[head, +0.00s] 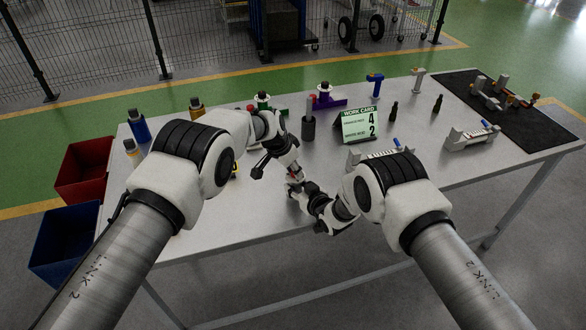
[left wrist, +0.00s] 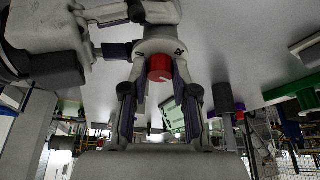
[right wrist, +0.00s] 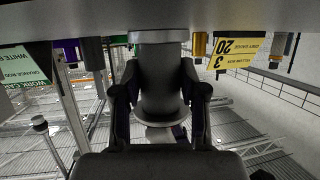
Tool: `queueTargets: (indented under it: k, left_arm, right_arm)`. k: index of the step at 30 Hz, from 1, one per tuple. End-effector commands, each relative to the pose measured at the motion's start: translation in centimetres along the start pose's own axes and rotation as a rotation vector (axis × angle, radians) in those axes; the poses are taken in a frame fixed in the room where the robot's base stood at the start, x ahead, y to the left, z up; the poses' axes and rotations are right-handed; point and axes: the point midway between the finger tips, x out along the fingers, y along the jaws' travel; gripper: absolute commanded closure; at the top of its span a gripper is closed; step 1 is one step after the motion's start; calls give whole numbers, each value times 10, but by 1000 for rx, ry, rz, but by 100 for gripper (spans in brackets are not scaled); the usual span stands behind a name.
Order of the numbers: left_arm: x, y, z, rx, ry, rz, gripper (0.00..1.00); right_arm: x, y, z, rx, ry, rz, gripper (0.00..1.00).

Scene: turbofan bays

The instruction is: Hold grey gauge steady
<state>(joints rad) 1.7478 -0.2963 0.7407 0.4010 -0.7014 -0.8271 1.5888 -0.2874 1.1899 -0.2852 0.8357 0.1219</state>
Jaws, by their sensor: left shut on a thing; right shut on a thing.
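The grey gauge (right wrist: 160,85) fills the middle of the right wrist view, a thick body with a lighter wide end (right wrist: 160,37) against the table and a broad rim. My right gripper (right wrist: 158,80) is shut around its body. In the left wrist view, my left gripper (left wrist: 160,72) is shut on a red cylinder (left wrist: 160,68) beside the gauge's pale rim (left wrist: 160,46). Whether the red cylinder is joined to it cannot be told. In the head view, my left gripper (head: 292,169) and right gripper (head: 304,191) meet near the table's front edge; the gauge is mostly hidden there.
A work card (head: 360,125) stands mid-table, with a dark grey cylinder (head: 309,127) to its left. Purple (head: 328,98) and blue (head: 374,84) parts stand behind. Grey fixtures (head: 472,136) lie right. Red (head: 84,168) and blue (head: 65,243) bins are at left.

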Motion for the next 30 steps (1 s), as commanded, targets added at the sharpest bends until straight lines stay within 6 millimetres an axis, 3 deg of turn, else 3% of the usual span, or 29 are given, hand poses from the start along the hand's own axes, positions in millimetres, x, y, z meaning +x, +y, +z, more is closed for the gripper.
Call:
queueTargets:
  k: [18,30]
  left_arm:
    - [1,4,-1,-460,2,-194,100]
    - [1,4,-2,-628,3,-262,100]
  right_arm:
    - [0,-2,0,-2,1,-3,100]
    - [0,-2,0,-2,1,-3,100]
